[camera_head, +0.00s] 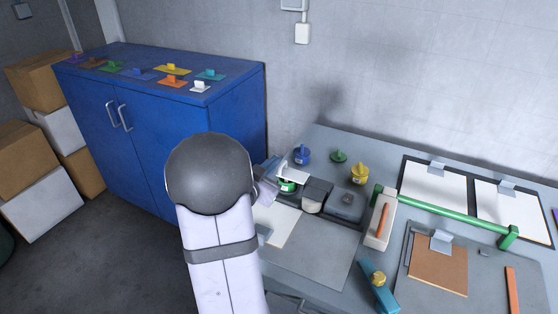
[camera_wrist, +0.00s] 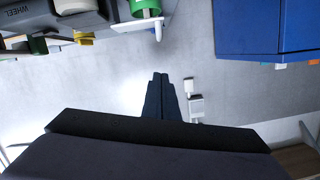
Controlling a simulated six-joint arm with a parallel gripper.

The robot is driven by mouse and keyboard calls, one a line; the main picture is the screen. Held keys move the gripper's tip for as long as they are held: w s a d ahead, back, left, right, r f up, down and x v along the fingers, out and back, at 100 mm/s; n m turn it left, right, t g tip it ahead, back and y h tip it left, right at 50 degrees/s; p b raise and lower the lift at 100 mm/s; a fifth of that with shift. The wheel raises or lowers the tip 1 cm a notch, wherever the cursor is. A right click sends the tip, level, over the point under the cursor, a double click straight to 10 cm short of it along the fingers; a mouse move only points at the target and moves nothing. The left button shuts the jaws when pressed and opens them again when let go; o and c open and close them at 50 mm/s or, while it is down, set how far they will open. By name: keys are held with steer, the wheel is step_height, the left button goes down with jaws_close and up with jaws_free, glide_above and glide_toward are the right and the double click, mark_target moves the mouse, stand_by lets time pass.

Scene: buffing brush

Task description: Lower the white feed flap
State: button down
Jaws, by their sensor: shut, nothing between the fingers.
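The white feed flap (camera_head: 294,173) shows in the head view on the small machine at the bench's left end, above a green round part (camera_head: 287,186). It looks raised and tilted; its exact angle is hard to tell. In the wrist view a white plate edge, likely the flap (camera_wrist: 145,23), shows at the top beside the green part (camera_wrist: 146,6). My gripper's dark fingers (camera_wrist: 160,76) are together and empty, apart from the flap, with the pale wall behind them. In the head view my arm hides most of the gripper.
The machine's grey housing (camera_head: 344,206) stands right of the flap. Blue (camera_head: 302,155), green (camera_head: 339,156) and yellow (camera_head: 360,174) knobbed pieces stand behind it. A green rail (camera_head: 440,211) crosses the bench's right side. A blue cabinet (camera_head: 160,125) stands at the left.

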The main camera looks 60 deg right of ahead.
steer(key=shift+s+a+r, duration=0.1)
steer(key=shift+a+r, duration=0.1)
steer(key=shift+a, duration=0.7)
steer(key=shift+a+r, duration=0.2)
steer(key=shift+a, duration=0.7)
